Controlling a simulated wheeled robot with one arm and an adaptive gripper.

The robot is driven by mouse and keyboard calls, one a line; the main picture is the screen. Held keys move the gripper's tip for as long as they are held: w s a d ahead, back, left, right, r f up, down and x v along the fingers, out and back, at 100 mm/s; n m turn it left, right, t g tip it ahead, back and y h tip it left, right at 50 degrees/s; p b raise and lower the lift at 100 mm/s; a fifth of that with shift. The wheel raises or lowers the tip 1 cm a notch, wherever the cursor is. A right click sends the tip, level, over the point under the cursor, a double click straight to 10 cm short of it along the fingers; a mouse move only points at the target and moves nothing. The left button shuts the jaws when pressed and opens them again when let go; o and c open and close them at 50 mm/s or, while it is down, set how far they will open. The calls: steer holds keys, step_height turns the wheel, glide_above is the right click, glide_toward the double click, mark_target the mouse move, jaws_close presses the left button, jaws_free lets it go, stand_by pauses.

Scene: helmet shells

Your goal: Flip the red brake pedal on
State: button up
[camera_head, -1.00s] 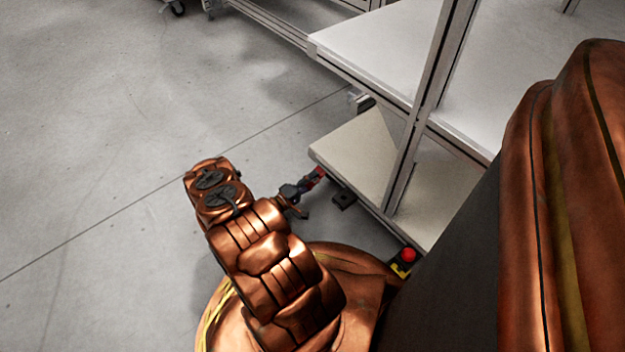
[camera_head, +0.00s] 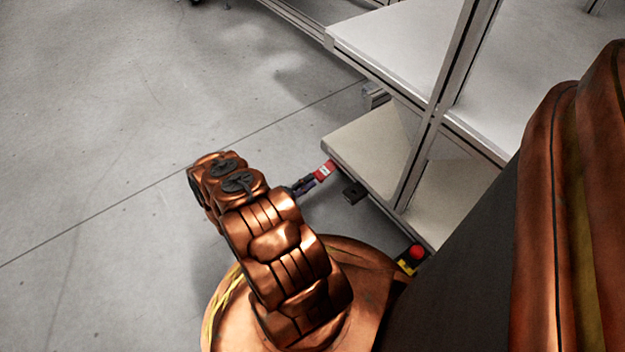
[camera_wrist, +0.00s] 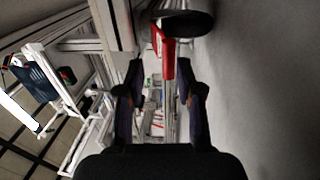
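The red brake pedal (camera_head: 325,170) shows in the head view at the near corner of the low shelf. In the wrist view the red pedal (camera_wrist: 168,58) is upright in the picture, just beneath a dark round caster wheel (camera_wrist: 187,23). My gripper (camera_head: 312,181) is right by the pedal in the head view, pointing at it. In the wrist view my gripper (camera_wrist: 161,72) has its two fingers apart, one on each side of the pedal in the picture. I see no clear contact, and I cannot tell how deep the pedal is between the fingertips.
The low beige shelf (camera_head: 352,140) and its metal post (camera_head: 432,125) stand right of my gripper. A dark block (camera_head: 354,192) lies below the shelf edge. A red emergency button (camera_head: 417,252) is near my base. Open grey floor (camera_head: 110,130) lies to the left.

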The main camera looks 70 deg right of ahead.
steer(key=shift+w+a, duration=0.15)
steer(key=shift+a, duration=0.15)
stand_by(0.6)
